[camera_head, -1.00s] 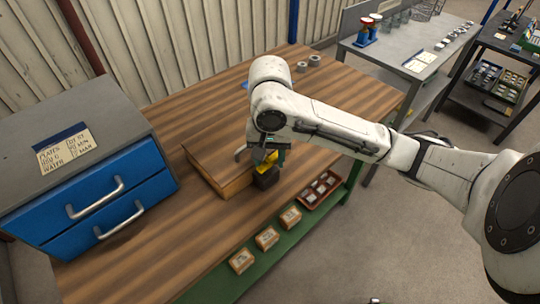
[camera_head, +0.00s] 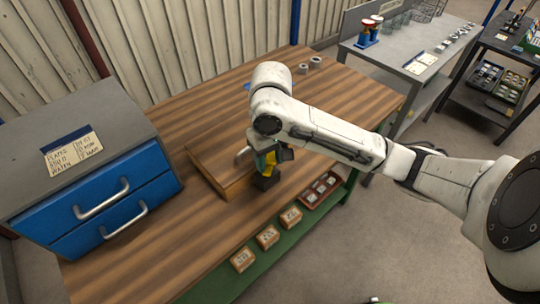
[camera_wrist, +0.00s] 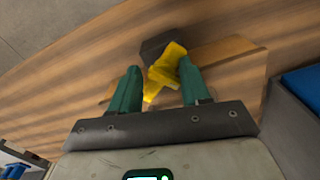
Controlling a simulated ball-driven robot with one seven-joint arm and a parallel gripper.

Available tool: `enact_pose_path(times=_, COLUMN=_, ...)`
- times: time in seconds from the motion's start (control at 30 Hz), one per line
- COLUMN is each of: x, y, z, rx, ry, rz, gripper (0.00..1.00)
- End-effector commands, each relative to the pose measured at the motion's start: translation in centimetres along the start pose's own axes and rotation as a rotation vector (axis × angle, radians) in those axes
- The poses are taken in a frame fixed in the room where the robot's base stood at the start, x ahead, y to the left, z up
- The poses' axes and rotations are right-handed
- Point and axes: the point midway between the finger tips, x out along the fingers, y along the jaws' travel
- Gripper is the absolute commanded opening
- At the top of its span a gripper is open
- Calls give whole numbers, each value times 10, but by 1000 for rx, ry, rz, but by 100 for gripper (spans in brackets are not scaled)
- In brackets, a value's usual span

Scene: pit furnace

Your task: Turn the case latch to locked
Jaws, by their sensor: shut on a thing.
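The wooden case (camera_head: 209,153) lies on the workbench, right of the blue drawers. At its front right end is a yellow latch piece (camera_wrist: 165,70), with a dark block (camera_wrist: 158,46) beside it. The dark block also shows in the head view (camera_head: 266,183). My gripper (camera_wrist: 160,86) is over this end of the case, its green fingers shut on the yellow latch. The yellow piece lies slanted between the fingers in the wrist view. My wrist hides part of the case and latch in the head view. No lock marking can be read.
A blue drawer cabinet (camera_head: 95,195) stands at the left. Two grey rings (camera_head: 309,65) lie at the back. The bench (camera_head: 150,245) is clear between cabinet and case.

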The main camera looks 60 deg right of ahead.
Motion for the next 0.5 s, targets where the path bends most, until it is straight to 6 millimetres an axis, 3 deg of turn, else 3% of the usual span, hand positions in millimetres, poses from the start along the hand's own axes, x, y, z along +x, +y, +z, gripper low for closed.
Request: enact_pose_path(times=0.5, x=2, y=6, z=-4, rx=-479, ry=-11, rz=15, gripper=16)
